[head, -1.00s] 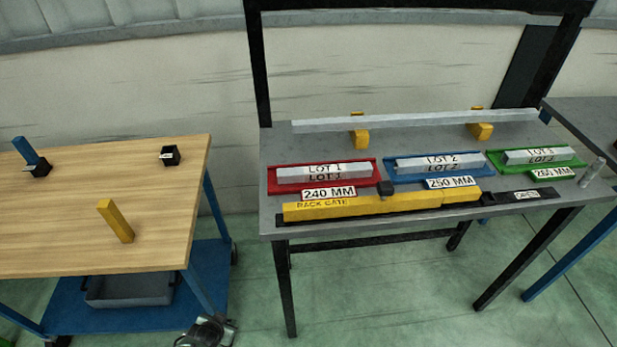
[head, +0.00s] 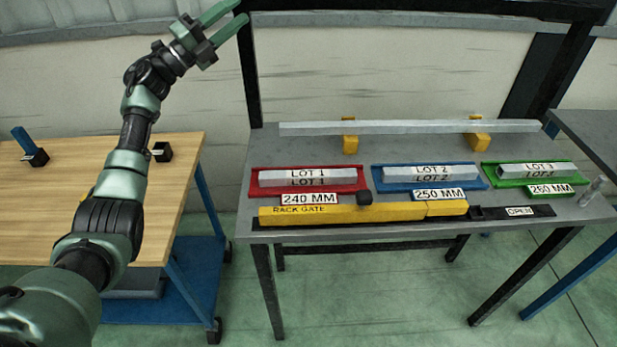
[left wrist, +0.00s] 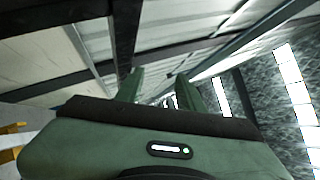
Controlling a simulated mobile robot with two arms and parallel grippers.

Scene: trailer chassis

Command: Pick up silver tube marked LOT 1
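The silver tube marked LOT 1 (head: 292,174) lies in the red tray (head: 358,188) at the left of the grey bench. Its label faces me and the tube looks level. My left gripper (head: 228,26) is raised high at the upper left of the head view, up and left of the tube and well apart from it. Its two green fingers are spread with nothing between them. The left wrist view also shows the open fingers (left wrist: 172,88), pointing toward the wall and ceiling. My right gripper is not in view.
A yellow rack gate (head: 350,213) runs along the bench front before the trays. LOT 2 (head: 430,172) and LOT 3 (head: 538,169) tubes lie in blue and green trays. A long silver bar (head: 410,127) rests on yellow blocks behind. A wooden cart (head: 180,200) stands left.

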